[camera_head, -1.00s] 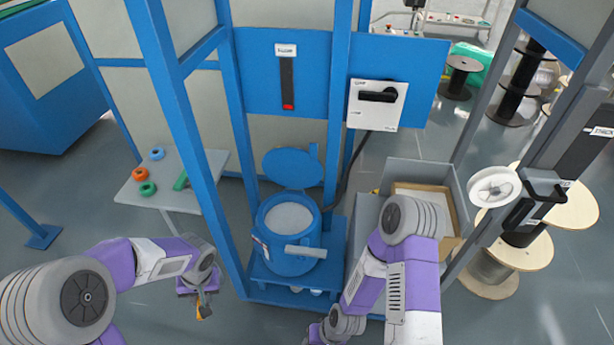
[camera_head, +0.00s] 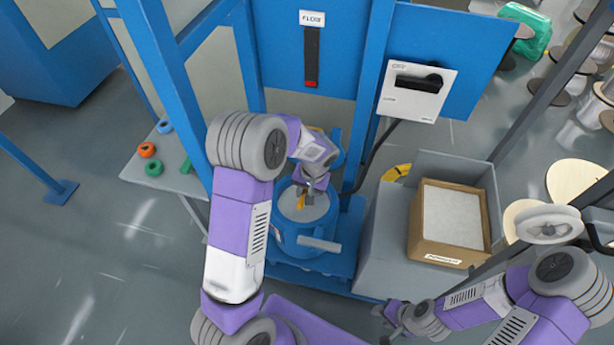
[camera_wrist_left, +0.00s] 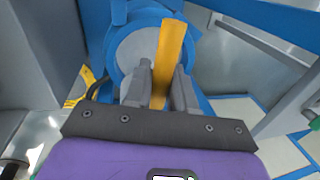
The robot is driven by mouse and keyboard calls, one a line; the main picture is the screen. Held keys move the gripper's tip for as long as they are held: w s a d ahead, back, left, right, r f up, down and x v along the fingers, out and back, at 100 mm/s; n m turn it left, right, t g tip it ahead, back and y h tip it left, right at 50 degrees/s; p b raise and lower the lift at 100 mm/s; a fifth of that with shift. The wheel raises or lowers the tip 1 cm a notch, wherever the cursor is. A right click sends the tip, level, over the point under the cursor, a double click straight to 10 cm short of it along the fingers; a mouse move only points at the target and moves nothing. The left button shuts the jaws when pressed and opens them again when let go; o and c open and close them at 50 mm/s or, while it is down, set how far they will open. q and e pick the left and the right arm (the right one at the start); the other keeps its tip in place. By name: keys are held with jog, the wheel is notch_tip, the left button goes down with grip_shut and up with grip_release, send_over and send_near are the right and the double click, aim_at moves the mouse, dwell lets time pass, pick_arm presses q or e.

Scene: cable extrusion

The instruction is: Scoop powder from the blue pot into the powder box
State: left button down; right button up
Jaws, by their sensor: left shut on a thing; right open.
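The blue pot (camera_head: 290,238) stands open on a blue stand with pale powder (camera_head: 312,208) inside. My left gripper (camera_head: 310,188) is over the pot's mouth, shut on a yellow-orange scoop (camera_head: 301,199). In the left wrist view the scoop (camera_wrist_left: 172,45) sits between the fingers (camera_wrist_left: 160,82), with the pot (camera_wrist_left: 120,55) beyond it. Whether the scoop touches the powder I cannot tell. The powder box (camera_head: 432,252), cardboard with a front label, is filled with whitish material and sits in a grey bin. My right gripper (camera_head: 392,315) is open, low in front of the bin.
Blue frame posts (camera_head: 160,80) stand left of the pot, close to my left arm. A white switch box (camera_head: 418,92) hangs on the blue panel behind. The grey bin (camera_head: 385,225) is right of the pot. A small table (camera_head: 165,178) with coloured rings is at left.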

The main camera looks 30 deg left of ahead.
pick_arm(q)
jog(key=a+f+b, duration=0.2)
jog(key=f+b, duration=0.2)
jog(key=f, duration=0.2)
jog(key=w+a+f+b, duration=0.1)
jog(key=a+f+b, duration=0.1)
jog(key=f+b, duration=0.3)
notch_tip(320, 180, down, 2)
jog(key=shift+w+f+n, duration=0.1)
jog(key=shift+w+n, duration=0.2)
jog(key=shift+n, duration=0.1)
jog(key=shift+f, duration=0.15)
jog(key=shift+f+b, duration=0.45)
jog(key=shift+b, duration=0.1)
dwell(0.3)
jog(key=shift+f+b, duration=0.45)
jog(key=shift+f, duration=0.3)
